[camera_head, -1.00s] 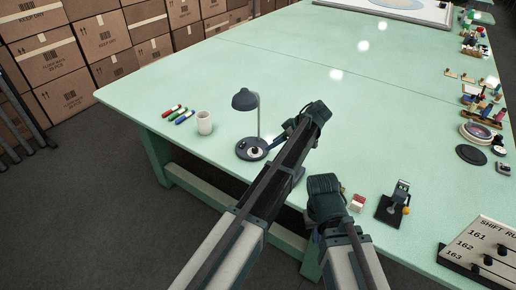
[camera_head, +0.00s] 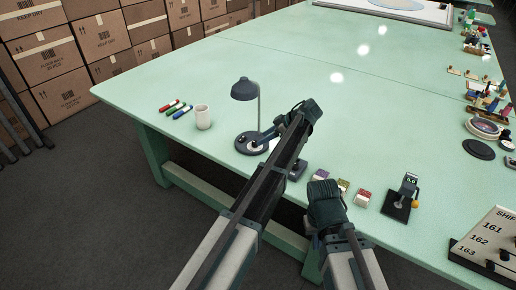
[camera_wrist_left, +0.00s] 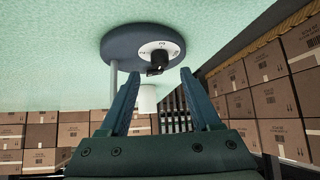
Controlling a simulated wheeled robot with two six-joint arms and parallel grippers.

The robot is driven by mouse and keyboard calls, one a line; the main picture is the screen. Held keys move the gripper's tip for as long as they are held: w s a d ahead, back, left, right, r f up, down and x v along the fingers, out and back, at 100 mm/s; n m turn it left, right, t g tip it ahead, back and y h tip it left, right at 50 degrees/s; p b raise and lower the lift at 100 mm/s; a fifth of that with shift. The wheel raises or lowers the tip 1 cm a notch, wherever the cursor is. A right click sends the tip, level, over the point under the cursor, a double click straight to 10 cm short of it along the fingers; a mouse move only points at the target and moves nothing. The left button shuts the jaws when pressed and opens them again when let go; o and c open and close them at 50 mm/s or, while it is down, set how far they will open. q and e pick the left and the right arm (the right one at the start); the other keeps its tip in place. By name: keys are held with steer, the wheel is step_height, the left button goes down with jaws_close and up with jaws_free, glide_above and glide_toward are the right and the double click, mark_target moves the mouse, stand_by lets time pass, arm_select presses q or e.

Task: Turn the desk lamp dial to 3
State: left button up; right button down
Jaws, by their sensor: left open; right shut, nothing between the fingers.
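The dark desk lamp (camera_head: 244,89) stands near the table's front-left edge on a round base. In the left wrist view, its base (camera_wrist_left: 117,47) carries a white dial plate (camera_wrist_left: 174,47) with a black knob (camera_wrist_left: 158,57). Contact cannot be made out. The plate's marks are too small to read. My right gripper (camera_head: 325,200) is low over the front edge; its fingertips are hard to make out.
A white cup (camera_head: 203,117) and several markers (camera_head: 176,109) lie left of the lamp. Small blocks (camera_head: 363,196) and a small device on a black base (camera_head: 398,208) stand to the right. A numbered board (camera_head: 487,240) is at the right front. The table's middle is clear.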

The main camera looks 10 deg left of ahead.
mark_target(255, 142)
arm_select(q)
steer(key=shift+b+x, duration=1.15)
steer(key=shift+x, duration=1.1)
jaws_close()
